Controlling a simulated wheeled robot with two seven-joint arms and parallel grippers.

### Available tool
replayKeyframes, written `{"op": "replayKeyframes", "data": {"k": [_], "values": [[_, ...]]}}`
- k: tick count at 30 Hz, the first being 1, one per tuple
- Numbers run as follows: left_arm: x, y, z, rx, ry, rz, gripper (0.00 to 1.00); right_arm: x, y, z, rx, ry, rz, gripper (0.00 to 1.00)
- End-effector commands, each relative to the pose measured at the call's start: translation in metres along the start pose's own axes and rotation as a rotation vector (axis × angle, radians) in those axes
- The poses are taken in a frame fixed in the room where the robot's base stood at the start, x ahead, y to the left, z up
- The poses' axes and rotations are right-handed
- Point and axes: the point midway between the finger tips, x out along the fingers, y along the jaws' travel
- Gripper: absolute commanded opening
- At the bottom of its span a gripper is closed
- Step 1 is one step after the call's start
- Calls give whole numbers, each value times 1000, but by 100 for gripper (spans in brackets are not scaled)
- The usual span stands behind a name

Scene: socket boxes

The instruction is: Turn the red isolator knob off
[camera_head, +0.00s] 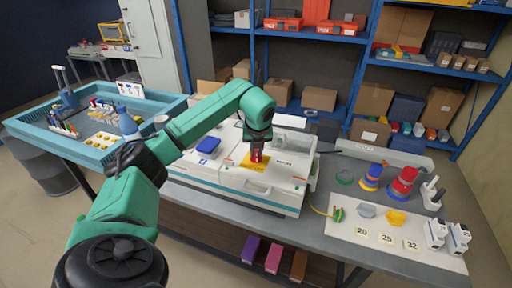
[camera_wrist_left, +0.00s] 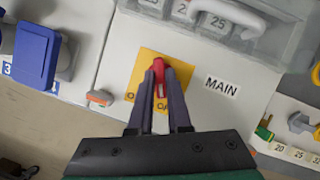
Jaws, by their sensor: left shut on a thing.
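The red isolator knob (camera_wrist_left: 159,67) sits on a yellow plate (camera_wrist_left: 147,58) beside the "MAIN" label in the left wrist view. The plate (camera_head: 248,164) also shows on top of the white box in the head view, with the red knob (camera_head: 257,155) under my gripper. My left gripper (camera_wrist_left: 160,70) points down at the knob, its two dark fingers closed on either side of it. The fingers hide part of the knob and of the plate's lettering. My right gripper is in neither view.
A blue socket cover (camera_head: 208,145) and a small orange switch (camera_wrist_left: 100,98) lie left of the plate. A clear-covered breaker window (camera_wrist_left: 215,22) with a grey handle is just beyond it. The blue tray (camera_head: 40,131) stands left; coloured plugs (camera_head: 402,184) stand right.

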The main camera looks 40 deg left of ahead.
Motion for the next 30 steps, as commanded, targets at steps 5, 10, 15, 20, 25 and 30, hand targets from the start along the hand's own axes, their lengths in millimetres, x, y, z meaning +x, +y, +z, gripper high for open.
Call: {"op": "replayKeyframes", "data": {"k": [5,10,15,20,25,30], "values": [[-2,-2,1,-135,-1,53,0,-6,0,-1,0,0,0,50],[-2,-2,1,-237,-1,94,0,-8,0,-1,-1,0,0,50],[-1,-2,1,-304,-1,123,0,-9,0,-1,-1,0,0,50],[-1,-3,1,-335,0,135,0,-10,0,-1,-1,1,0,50],[0,-2,1,-346,0,141,0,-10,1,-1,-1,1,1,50],[0,-2,1,-346,0,141,0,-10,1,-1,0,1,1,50]]}}
